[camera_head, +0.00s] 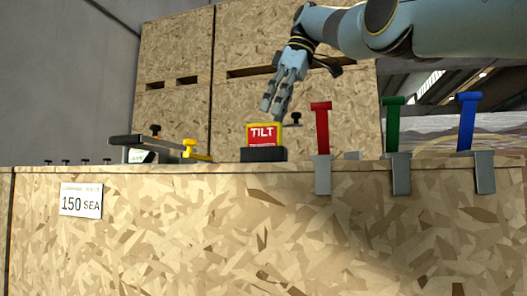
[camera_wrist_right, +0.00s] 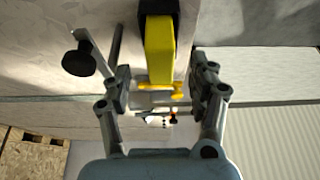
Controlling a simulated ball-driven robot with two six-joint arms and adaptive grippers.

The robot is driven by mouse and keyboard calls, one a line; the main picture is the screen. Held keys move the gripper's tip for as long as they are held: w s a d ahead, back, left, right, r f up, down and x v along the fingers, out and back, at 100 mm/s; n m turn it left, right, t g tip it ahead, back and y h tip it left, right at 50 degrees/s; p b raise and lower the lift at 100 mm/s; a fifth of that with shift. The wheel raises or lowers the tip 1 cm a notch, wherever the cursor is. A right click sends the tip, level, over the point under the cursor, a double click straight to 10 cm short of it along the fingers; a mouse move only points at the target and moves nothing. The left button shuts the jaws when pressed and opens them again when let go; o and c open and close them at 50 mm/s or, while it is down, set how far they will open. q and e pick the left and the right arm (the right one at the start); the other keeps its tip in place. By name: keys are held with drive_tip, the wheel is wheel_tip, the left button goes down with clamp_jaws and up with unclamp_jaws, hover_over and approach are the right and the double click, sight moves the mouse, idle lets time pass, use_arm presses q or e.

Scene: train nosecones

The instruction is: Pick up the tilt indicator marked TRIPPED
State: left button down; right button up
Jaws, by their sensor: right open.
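The tilt indicator (camera_head: 263,136) has a yellow frame and a red face reading TILT, with a smaller, partly cut-off word below that I cannot read clearly. It stands upright in a black base (camera_head: 264,155) on the wooden crate. My right gripper (camera_head: 273,110) is open and empty, fingers pointing down just above the indicator. In the right wrist view the yellow top of the indicator (camera_wrist_right: 160,48) lies beyond and between the open fingers (camera_wrist_right: 160,78), apart from both. My left gripper is not in view.
Red (camera_head: 321,128), green (camera_head: 393,128) and blue (camera_head: 467,122) T-shaped handles stand in grey brackets on the crate's front edge (camera_head: 350,176). A dark bar (camera_head: 135,140) and yellow knobbed part (camera_head: 192,152) lie left.

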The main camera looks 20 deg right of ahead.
sight(264, 129)
drive_tip(key=x, duration=0.5)
drive_tip(key=shift+w+a+r+b, duration=0.25)
drive_tip(key=shift+a+b, duration=0.1)
drive_tip(key=shift+a, duration=0.05)
drive_tip(key=shift+a+f, duration=0.15)
drive_tip(key=shift+f, duration=0.05)
drive_tip(key=shift+c, duration=2.6)
drive_tip(key=c, duration=0.4)
drive_tip(key=shift+c, duration=1.4)
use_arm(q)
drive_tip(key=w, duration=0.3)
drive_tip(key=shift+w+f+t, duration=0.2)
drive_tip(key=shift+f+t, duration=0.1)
use_arm(e)
clamp_jaws()
